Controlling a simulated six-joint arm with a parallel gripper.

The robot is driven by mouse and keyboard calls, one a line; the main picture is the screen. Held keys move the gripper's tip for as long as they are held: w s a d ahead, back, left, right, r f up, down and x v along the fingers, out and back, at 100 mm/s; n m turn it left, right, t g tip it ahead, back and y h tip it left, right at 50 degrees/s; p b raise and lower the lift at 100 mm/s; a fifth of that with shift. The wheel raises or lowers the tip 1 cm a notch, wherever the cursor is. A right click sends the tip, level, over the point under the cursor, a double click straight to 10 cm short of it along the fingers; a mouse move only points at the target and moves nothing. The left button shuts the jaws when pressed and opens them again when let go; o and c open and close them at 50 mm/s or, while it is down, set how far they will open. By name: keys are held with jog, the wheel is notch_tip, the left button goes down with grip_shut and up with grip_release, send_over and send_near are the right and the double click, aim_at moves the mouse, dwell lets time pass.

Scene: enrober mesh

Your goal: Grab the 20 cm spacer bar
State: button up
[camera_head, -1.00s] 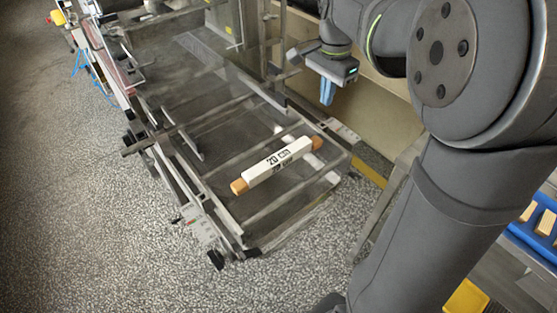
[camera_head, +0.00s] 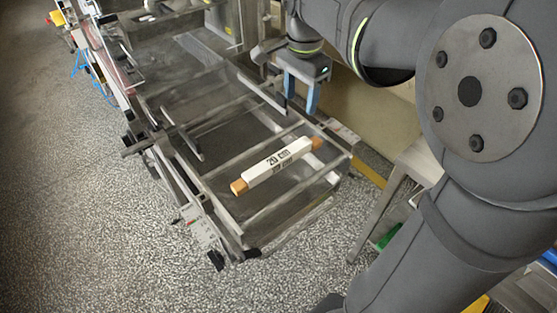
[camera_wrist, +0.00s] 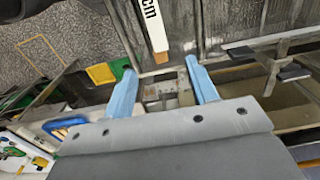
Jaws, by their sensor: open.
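The 20 cm spacer bar (camera_head: 272,167) is white with dark "20 cm" lettering and orange-brown ends. It lies slantwise on the mesh frame (camera_head: 262,213) near its front end. My gripper (camera_head: 300,102) has two blue fingers, apart and empty, above and behind the bar in the head view. In the wrist view one end of the bar (camera_wrist: 152,22) shows at the top, beyond the gap between the open fingers (camera_wrist: 160,76). The bar's other end is outside that view.
The frame has side rails and crossbars around the bar. A beige panel (camera_head: 350,108) stands behind the frame, close to my gripper. A metal stand (camera_head: 385,205) is to the right. Green and yellow bins (camera_wrist: 103,73) show in the wrist view. Speckled floor (camera_head: 110,220) lies open at left.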

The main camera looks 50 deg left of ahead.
jog(key=r, duration=0.2)
send_over(278, 157)
notch_tip(278, 157, down, 18)
jog(key=shift+r, duration=0.25)
jog(key=c, duration=1.1)
jog(key=shift+r, duration=0.15)
jog(key=shift+c, duration=0.2)
